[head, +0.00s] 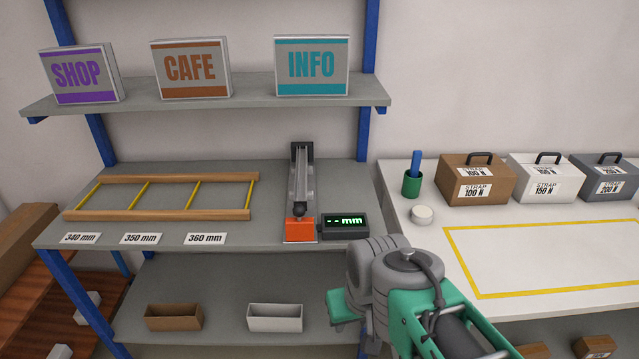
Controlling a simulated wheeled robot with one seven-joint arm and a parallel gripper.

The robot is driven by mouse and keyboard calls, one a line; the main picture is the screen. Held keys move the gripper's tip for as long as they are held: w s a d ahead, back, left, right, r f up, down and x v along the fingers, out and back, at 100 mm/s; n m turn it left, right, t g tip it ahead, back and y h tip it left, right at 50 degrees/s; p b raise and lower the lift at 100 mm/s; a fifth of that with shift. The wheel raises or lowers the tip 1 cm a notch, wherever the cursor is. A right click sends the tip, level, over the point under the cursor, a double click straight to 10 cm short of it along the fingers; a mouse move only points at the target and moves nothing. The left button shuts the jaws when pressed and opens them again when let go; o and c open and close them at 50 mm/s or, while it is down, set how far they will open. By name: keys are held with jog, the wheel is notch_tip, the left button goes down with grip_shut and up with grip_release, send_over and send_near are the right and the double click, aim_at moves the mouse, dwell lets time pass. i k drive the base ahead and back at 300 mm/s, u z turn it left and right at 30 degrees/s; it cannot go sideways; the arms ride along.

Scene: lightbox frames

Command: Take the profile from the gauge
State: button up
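The gauge (300,231) stands on the middle shelf, with an orange block at its front, a black knob and a dark stop at the back. A long grey metal bar, apparently the profile (302,178), lies lengthwise in it, pointing away from me. The gauge's display (345,226) shows dashes and "mm" in green. My gripper (347,308) is at the lower right, in front of the shelf and below the gauge, apart from the profile. Only a green part of it shows beside the grey wrist. Its fingertips are not clear, so its opening cannot be told.
A wooden rack with yellow rungs (157,213) lies left of the gauge, behind labels 340, 350 and 360 mm (205,239). Two bins (275,317) sit on the lower shelf. The right bench holds strap cases (476,182), a green cup (412,184) and a yellow-outlined free area.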

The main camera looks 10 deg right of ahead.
aim_at(301, 169)
jog(key=z, duration=0.5)
jog(key=k, duration=1.05)
jog(key=u, duration=0.45)
jog(key=i, duration=0.65)
jog(key=u, duration=1.05)
jog(key=i, duration=1.05)
jog(key=z, duration=0.55)
jog(key=i, duration=0.75)
jog(key=z, duration=1.05)
jog(key=i, duration=0.25)
jog(key=z, duration=0.35)
